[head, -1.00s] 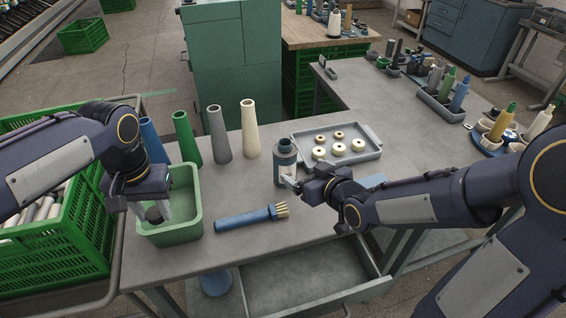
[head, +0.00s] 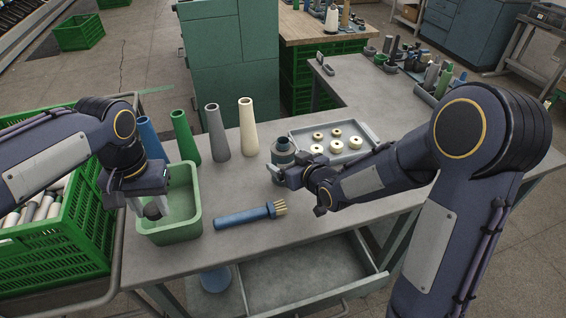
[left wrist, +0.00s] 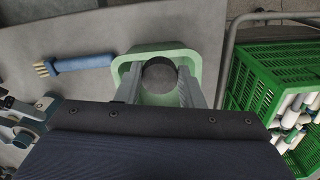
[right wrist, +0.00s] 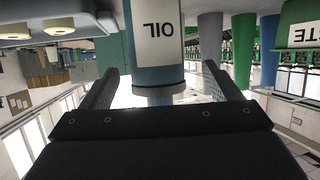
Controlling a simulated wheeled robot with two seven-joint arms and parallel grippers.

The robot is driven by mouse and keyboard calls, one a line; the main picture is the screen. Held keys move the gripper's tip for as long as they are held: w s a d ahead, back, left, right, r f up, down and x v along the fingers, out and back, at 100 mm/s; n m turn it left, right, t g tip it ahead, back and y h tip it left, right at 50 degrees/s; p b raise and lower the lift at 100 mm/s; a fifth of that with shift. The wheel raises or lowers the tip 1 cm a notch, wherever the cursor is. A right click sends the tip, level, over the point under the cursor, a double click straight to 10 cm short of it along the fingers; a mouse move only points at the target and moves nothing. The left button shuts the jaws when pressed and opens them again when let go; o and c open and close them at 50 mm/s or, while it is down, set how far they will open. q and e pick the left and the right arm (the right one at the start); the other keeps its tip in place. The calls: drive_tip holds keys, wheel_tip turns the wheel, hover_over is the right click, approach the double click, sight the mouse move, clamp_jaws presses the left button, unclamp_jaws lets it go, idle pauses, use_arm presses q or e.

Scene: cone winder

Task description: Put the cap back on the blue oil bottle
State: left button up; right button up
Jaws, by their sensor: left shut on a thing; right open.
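The blue oil bottle (head: 283,151) stands upright on the grey table with a dark round top. In the right wrist view the bottle (right wrist: 155,45) shows its white OIL label upside down, between my right gripper's fingers. My right gripper (head: 283,177) is open at the bottle's near side; gaps show on both sides of it. My left gripper (head: 151,203) points down into the green bin (head: 170,236), shut on a dark round cap (left wrist: 159,76). Whether the cap touches the bin floor is hard to tell.
A blue-handled brush (head: 245,216) lies between bin and bottle. Several tall cones, including a cream one (head: 247,128), stand behind. A grey tray (head: 371,146) with cream rings is right of the bottle. An open drawer (head: 310,285) juts out below the table edge.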

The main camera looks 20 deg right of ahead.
drive_tip(key=p+x, duration=0.1)
drive_tip(key=x, duration=0.3)
drive_tip(key=shift+w+d, duration=0.1)
drive_tip(key=shift+w, duration=0.4)
drive_tip(key=shift+c, duration=0.4)
drive_tip(key=shift+r, duration=0.1)
drive_tip(key=c, duration=1.1)
